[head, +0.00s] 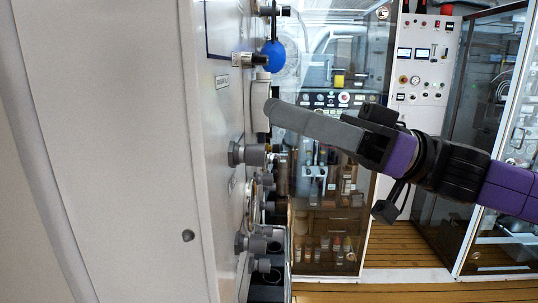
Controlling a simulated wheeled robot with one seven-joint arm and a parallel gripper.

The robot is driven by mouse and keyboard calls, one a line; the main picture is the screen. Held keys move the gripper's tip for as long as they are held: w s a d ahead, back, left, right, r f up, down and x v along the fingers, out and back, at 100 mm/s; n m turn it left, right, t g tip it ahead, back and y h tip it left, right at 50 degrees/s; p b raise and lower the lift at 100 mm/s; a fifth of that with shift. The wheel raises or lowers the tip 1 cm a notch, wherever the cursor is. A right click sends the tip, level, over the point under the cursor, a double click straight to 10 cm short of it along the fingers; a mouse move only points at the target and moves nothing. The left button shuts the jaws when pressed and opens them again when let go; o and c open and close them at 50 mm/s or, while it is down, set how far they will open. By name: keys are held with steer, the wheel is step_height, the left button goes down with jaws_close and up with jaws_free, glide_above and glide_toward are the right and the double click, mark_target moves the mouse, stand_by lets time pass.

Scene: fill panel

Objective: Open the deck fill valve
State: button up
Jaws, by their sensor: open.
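The white fill panel (228,135) is seen nearly edge-on at left, with fittings sticking out to the right. A blue round handle (272,55) sits on a fitting near its top. Below it a pale grey fitting (262,110) stands out by the fingertips. I cannot tell which of these is the deck fill valve; the label (222,82) is too small to read. My gripper (274,112) reaches in from the right, its grey fingers pointing left. They overlap the pale fitting's right edge in the picture; contact cannot be judged. The fingers are seen side-on and open.
Several grey hex fittings (248,153) jut from the panel's lower part, below my gripper. Behind stand a glass-fronted cabinet (330,215) with bottles and a control panel (420,62) with gauges. The wooden floor (405,253) at lower right looks clear.

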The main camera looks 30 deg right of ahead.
mark_target(265, 153)
steer(key=w+d+f+m+t+h, duration=0.1)
steer(key=d+f+m+h, duration=0.35)
steer(key=d+f, duration=0.2)
steer(key=shift+h, duration=0.35)
steer(key=shift+p+x, duration=0.7)
steer(key=shift+x, duration=3.2)
steer(key=shift+w+d+r, duration=0.1)
steer(key=shift+w+d, duration=0.05)
jaws_close()
